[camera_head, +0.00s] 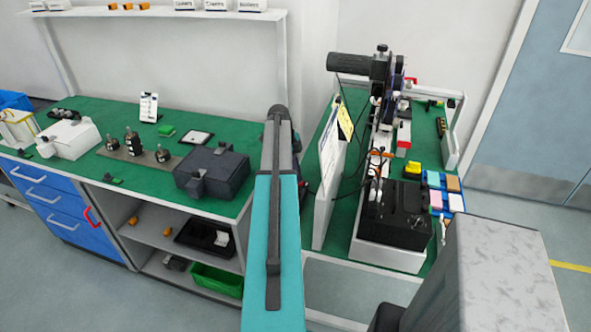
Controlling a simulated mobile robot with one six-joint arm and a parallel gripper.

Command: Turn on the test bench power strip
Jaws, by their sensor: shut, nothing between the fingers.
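The test bench appears to be the green-topped bench (344,212) on the right. I cannot single out the power strip with certainty. A small white block with a red part (403,139) sits on this bench behind the black box, and whether it is the strip is unclear. Thin black cables run over the bench near the upright white panel. My teal and grey arm link (262,252) rises through the middle of the view and covers the gap between the benches. I cannot make out my gripper or its fingers.
A black device (395,212) stands at the front of the right bench beside coloured boxes (444,190). An upright white panel (327,190) lines its left side. A black cylinder (352,65) sits high at the back. The left bench (95,110) holds several instruments. Floor shows at lower left.

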